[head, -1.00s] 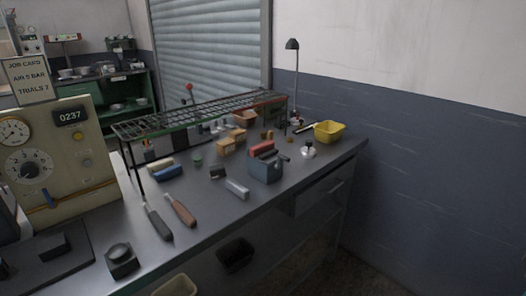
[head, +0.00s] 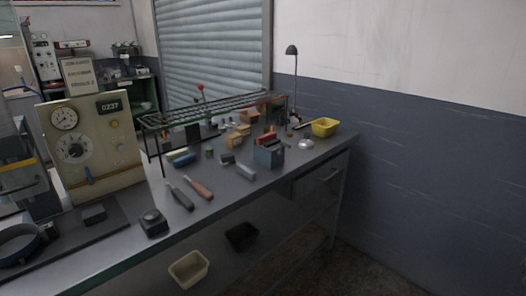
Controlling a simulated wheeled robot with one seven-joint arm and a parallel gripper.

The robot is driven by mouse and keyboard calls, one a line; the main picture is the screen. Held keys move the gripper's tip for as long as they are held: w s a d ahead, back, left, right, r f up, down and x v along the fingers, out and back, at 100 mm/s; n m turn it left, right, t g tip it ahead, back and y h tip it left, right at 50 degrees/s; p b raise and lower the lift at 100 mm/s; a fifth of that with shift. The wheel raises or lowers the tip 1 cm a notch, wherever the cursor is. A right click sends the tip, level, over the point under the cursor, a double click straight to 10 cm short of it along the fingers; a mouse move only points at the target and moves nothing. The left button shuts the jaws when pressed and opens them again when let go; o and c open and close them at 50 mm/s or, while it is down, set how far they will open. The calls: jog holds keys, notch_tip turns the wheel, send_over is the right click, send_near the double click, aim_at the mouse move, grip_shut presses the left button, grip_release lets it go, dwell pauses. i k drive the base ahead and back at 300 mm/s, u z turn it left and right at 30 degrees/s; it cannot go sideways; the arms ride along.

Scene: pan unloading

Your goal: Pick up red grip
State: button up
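A red block-like piece (head: 266,138) sticks up out of a small blue-grey open box (head: 268,158) on the workbench (head: 225,200). It is the reddest grip-like thing in view, but its lower part is hidden by the box wall. A tool with a reddish-brown handle (head: 199,188) lies flat nearer the front, beside a similar tool with a dark handle (head: 180,197). I cannot tell for sure which of these is the red grip. My gripper does not show in the head view.
A green-edged wire rack (head: 213,113) stands over the back of the bench. A gauge panel (head: 92,140) stands at the left. A yellow bin (head: 325,127), small blocks and a lamp (head: 293,80) are at the far right. Two bins sit on the shelf below.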

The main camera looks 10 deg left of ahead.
aim_at(261, 140)
jog(key=k, duration=0.75)
jog(key=z, duration=0.45)
jog(key=i, duration=1.6)
jog(key=u, duration=0.65)
jog(key=i, duration=0.5)
jog(key=z, duration=0.15)
